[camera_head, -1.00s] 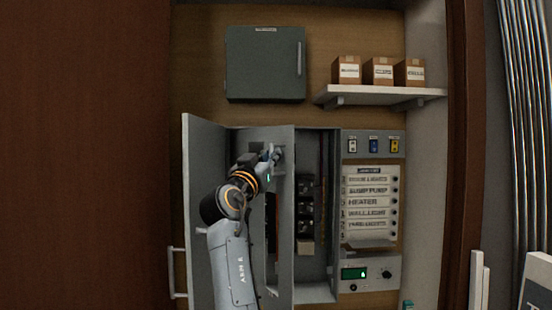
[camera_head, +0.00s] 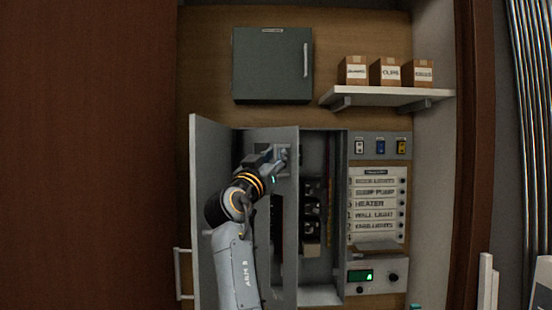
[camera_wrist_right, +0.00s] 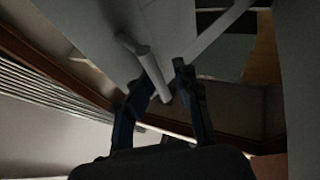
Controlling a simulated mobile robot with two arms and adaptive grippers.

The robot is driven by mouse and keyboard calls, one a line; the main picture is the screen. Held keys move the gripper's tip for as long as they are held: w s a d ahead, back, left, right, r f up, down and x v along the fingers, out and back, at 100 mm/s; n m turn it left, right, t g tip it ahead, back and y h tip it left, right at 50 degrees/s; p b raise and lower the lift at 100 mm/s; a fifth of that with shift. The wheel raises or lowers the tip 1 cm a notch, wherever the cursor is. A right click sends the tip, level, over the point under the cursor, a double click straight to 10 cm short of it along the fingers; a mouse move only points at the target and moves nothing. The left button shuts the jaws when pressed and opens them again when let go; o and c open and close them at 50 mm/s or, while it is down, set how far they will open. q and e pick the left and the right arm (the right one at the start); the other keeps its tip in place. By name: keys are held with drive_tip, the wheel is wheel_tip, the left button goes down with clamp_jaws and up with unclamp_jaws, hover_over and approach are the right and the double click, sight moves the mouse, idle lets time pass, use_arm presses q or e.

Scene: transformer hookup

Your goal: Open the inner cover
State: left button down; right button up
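The inner cover (camera_head: 287,220) is a grey panel inside the open electrical cabinet. It stands swung partly open to the left, with the cabinet interior (camera_head: 322,265) exposed on its right. My right gripper (camera_head: 281,158) is at the upper part of the cover, in front of its face. In the right wrist view, the two dark fingers (camera_wrist_right: 166,78) are apart, with a grey bar handle (camera_wrist_right: 148,62) between them. The bar looks close to the left finger, with a gap at the right one; contact is unclear. My left gripper is not in view.
The outer door (camera_head: 207,170) stands open at the left. A row of labelled strips (camera_head: 376,205) and a box with a green display (camera_head: 361,275) are right of the cabinet. A shelf (camera_head: 385,97) with cartons and a closed green box (camera_head: 271,65) are above.

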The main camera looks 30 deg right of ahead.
drive_tip(key=v, duration=1.1)
drive_tip(key=shift+s+a+f, duration=0.15)
drive_tip(key=shift+a+f, duration=0.05)
drive_tip(key=shift+a, duration=0.05)
drive_tip(key=shift+c, duration=0.4)
